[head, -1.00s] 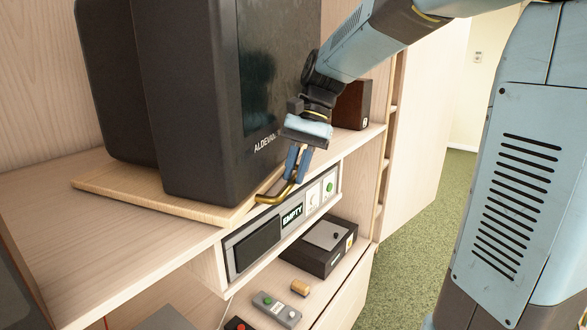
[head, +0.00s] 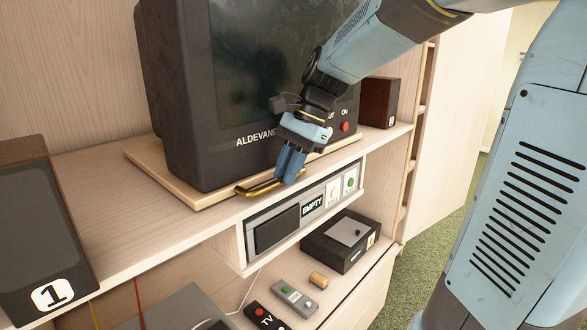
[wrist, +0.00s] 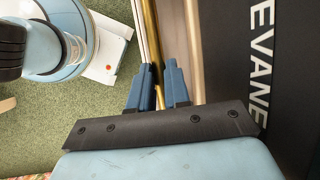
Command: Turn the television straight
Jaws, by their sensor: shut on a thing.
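The television (head: 182,125) is a bulky dark set with a glossy screen and a red button, standing on a pale wooden board (head: 150,166) on the shelf. Its lettered front faces towards me and to the right, and the board's front edge runs nearly along the shelf edge. A brass handle (head: 250,190) projects from the board's front. My gripper (head: 290,170) is shut on this handle. In the wrist view, the blue fingers (wrist: 160,92) stand either side of the brass bar (wrist: 154,45), next to the television's front (wrist: 275,60). My arm hides part of the screen.
A speaker marked 1 (head: 42,225) stands at the left of the shelf, and a brown speaker (head: 380,102) at the right. Below are a device reading EMPTY (head: 312,206), a black box (head: 340,238) and remotes (head: 295,296). Bare shelf (head: 125,225) lies left of the board.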

